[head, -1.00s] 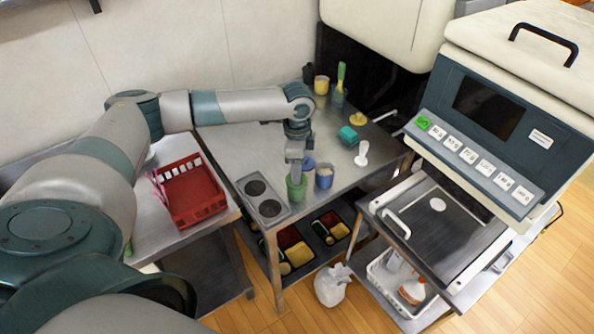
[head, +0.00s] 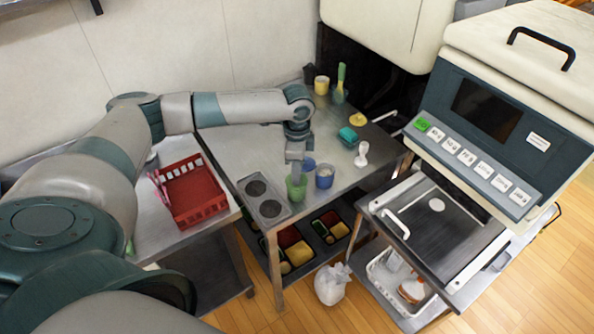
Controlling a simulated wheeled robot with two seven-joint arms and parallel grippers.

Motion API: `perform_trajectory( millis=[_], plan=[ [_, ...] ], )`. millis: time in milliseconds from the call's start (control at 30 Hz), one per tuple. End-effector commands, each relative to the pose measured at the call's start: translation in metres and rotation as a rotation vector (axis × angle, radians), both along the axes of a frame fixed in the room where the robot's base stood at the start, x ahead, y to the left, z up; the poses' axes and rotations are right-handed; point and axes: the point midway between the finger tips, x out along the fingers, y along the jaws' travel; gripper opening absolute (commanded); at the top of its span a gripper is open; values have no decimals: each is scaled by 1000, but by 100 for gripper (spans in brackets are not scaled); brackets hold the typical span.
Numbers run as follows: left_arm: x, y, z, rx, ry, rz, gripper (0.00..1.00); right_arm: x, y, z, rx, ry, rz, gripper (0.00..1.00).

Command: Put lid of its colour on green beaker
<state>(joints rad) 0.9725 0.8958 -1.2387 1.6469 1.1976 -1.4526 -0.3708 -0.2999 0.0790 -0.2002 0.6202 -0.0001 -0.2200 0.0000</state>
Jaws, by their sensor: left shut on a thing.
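The green beaker (head: 297,190) stands upright on the steel table near its front edge, right of the hot plate. My left gripper (head: 296,172) points straight down directly over its mouth, shut on what seems to be the green lid. The lid is too small and too covered by the fingers to make out clearly, and I cannot tell whether it touches the rim. No other green lid shows on the table. My right gripper is not in view.
Blue beakers (head: 324,178) stand close beside and behind the green one. A two-ring hot plate (head: 268,208) lies to the left. A yellow lid (head: 357,119), teal block (head: 347,134), white item (head: 361,154) and yellow beaker (head: 321,85) sit farther back. A red basket (head: 190,192) stands at left.

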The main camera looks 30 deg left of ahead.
Motion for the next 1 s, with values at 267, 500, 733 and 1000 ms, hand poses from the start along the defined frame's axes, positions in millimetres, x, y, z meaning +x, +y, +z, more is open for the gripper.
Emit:
perform_trajectory(
  millis=[267, 500, 733, 1000],
  plan=[
    [0, 0, 0, 0, 0, 0, 0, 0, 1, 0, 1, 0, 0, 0],
    [0, 0, 0, 0, 0, 0, 0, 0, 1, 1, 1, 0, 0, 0],
    [0, 0, 1, 0, 1, 0, 0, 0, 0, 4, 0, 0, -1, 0],
    [0, 0, 1, -1, 0, 0, 0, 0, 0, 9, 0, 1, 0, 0]
  ],
)
